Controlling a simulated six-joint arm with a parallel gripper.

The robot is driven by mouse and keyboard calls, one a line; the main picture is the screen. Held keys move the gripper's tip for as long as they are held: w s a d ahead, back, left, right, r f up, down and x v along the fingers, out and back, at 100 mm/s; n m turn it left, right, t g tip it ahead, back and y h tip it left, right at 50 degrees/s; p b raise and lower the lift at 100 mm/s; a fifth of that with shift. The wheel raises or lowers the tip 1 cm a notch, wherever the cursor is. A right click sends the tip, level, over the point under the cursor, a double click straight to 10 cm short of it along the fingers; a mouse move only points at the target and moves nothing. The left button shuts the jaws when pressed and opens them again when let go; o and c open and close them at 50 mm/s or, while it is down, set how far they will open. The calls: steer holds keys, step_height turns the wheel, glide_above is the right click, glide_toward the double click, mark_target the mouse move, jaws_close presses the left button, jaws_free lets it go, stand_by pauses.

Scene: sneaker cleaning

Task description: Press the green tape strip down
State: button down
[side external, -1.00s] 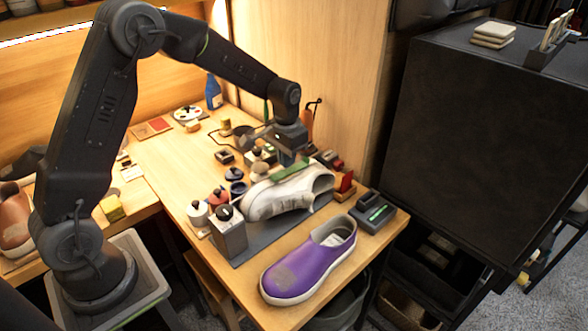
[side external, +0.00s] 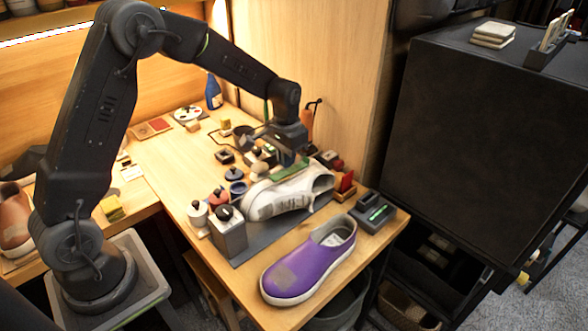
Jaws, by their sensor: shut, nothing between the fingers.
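The green tape strip (side external: 290,171) lies along the upper side of a white sneaker (side external: 284,198), which rests on a dark grey mat (side external: 254,247). My gripper (side external: 286,161) is shut and empty, pointing down right at the strip's far edge. Whether the fingertips touch the strip cannot be told from this angle. The gripper hides a little of the area behind the strip.
A purple shoe (side external: 308,268) lies at the table's front edge. A dark device with a green light (side external: 375,213) sits to the right. A blue bottle (side external: 213,93) stands at the back.

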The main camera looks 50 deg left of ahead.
mark_target(287, 172)
steer(key=shift+f, duration=1.2)
stand_by(1.1)
steer(key=shift+r, duration=3.55)
steer(key=shift+r, duration=0.15)
steer(key=s+d+r+t, duration=0.3)
steer(key=s+d+r, duration=0.1)
steer(key=s+r, duration=0.85)
steer(key=s+d+t, duration=0.2)
steer(key=s, duration=1.1)
steer(key=shift+s+t, duration=0.3)
